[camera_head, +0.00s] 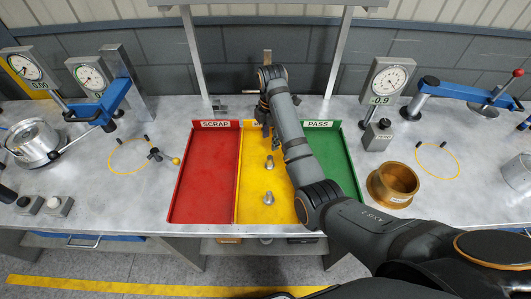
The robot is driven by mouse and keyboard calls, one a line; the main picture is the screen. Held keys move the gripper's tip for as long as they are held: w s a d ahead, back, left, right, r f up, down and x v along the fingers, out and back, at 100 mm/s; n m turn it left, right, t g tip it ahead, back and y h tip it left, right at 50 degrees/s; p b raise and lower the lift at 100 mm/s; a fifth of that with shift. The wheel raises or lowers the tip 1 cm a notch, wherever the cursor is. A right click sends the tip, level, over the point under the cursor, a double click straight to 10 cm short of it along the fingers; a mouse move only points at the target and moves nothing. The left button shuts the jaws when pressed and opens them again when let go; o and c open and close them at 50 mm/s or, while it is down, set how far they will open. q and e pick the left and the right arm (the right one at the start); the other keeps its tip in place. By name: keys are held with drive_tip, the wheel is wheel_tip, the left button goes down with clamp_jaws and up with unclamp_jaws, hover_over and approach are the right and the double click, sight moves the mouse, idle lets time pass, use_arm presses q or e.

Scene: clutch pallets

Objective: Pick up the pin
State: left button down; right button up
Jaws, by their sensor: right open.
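Small grey metal pieces that look like pins stand in the yellow middle tray (250,195). One pin (269,162) is near the tray's middle, another (268,198) is nearer the front, and a third (266,212) is just in front of that. My right gripper (266,128) is over the back end of the yellow tray, behind the pins and apart from them. It is open, and its fingers are small and partly hidden by my arm. I cannot tell whether anything lies beneath it. My left gripper is not in view.
A red SCRAP tray (205,180) and green PASS tray (340,160) flank the yellow one. A brass ring (393,184) stands to the right. Dial gauges (388,80) and a blue-armed fixture (465,92) stand on the bench. A metal part (32,138) is at left.

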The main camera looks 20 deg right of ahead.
sight(269, 157)
drive_tip(key=s+b, duration=0.1)
drive_tip(key=s+f+b, duration=0.1)
drive_tip(key=b, duration=0.1)
drive_tip(key=shift+s+f, duration=0.25)
drive_tip(key=shift+s, duration=0.1)
drive_tip(key=f+b, duration=0.2)
drive_tip(key=f, duration=0.1)
drive_tip(key=shift+w+a, duration=0.1)
drive_tip(key=shift+w, duration=0.2)
drive_tip(key=shift+w+f, duration=0.15)
drive_tip(key=shift+w, duration=0.25)
drive_tip(key=shift+s+a+f+p, duration=0.15)
drive_tip(key=shift+s+f+p, duration=0.05)
drive_tip(key=shift+f+p, duration=0.25)
drive_tip(key=shift+s+a+f+p, duration=0.1)
drive_tip(key=shift+s+f+p, duration=0.15)
drive_tip(key=shift+f, duration=0.25)
wheel_tip(269, 157, down, 3)
drive_tip(key=shift+w+r, duration=0.1)
drive_tip(key=shift+w, duration=0.05)
drive_tip(key=c, duration=0.7)
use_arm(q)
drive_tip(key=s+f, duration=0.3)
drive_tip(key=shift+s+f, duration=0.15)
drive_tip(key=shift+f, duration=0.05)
use_arm(e)
clamp_jaws()
